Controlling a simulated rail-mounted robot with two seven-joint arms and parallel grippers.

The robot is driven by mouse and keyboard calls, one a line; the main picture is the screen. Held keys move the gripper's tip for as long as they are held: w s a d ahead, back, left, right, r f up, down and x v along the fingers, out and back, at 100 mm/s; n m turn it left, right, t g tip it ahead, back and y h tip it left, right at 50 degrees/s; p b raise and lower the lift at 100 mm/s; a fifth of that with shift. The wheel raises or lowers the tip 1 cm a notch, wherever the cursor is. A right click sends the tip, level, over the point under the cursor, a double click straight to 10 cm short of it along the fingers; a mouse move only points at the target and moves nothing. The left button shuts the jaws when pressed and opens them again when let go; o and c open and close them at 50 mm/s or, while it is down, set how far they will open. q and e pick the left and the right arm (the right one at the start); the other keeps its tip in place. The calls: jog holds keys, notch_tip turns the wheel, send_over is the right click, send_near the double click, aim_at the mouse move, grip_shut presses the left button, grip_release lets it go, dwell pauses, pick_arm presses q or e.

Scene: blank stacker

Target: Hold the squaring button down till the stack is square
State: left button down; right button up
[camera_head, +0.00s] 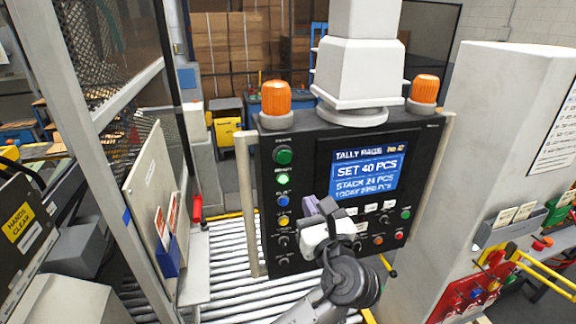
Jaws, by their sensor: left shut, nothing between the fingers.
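A black control panel (265,235) stands in the middle. Its screen (368,172) reads "SET 40 PCS" and "STACK 24 PCS". A column on its left side has a dark green button (283,156), a bright green one (283,180), a blue one (283,201) and a yellow one (284,221). Their labels are too small to read, so I cannot tell which is the squaring button. My left gripper (318,207) is shut and empty in front of the panel, below the screen and right of the blue button. Contact cannot be told. No stack is discernible. My right gripper is out of view.
A roller conveyor (228,262) runs below and left of the panel. A pale rail (247,205) borders the panel's left side. Two orange beacons (276,97) (425,89) sit on top. A white column (480,150) stands on the right, a metal frame (95,130) on the left.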

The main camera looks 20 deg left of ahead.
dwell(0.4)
pick_arm(q)
jog(key=p, duration=0.5)
send_near(285, 159)
jog(key=x, duration=0.7)
jog(key=shift+w, duration=0.1)
jog(key=shift+w+a, duration=0.1)
jog(key=shift+a, duration=0.05)
jog(key=shift+w, duration=0.1)
